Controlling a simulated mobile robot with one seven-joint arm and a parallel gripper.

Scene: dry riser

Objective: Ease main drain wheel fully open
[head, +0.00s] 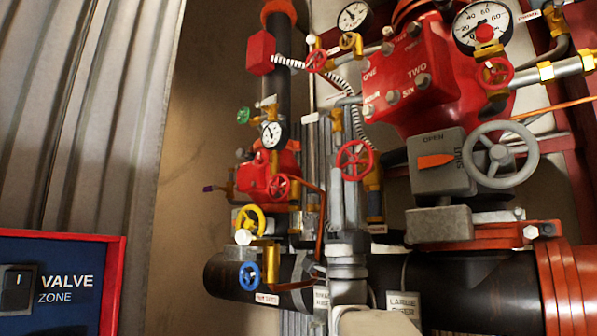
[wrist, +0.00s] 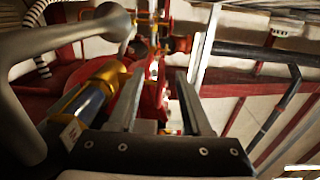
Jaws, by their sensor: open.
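Several handwheels show in the head view, and I cannot read which one is marked main drain. A red spoked wheel (head: 355,160) stands at the middle, in front of a brass valve body (head: 374,184) on a pipe. In the wrist view the brass body (wrist: 98,88) lies just left of my gripper. My gripper (wrist: 160,76) is open, its two fingers apart. Red metal, perhaps this wheel seen edge-on, shows between and beyond the fingers; I cannot tell whether they touch it.
A grey handwheel (head: 501,155) beside an OPEN/SHUT indicator box (head: 441,162) stands to the right; a thick grey rim (wrist: 28,98) is close at left in the wrist view. Yellow (head: 249,220) and blue (head: 249,275) wheels sit lower left. A black pipe (head: 455,290) crosses below.

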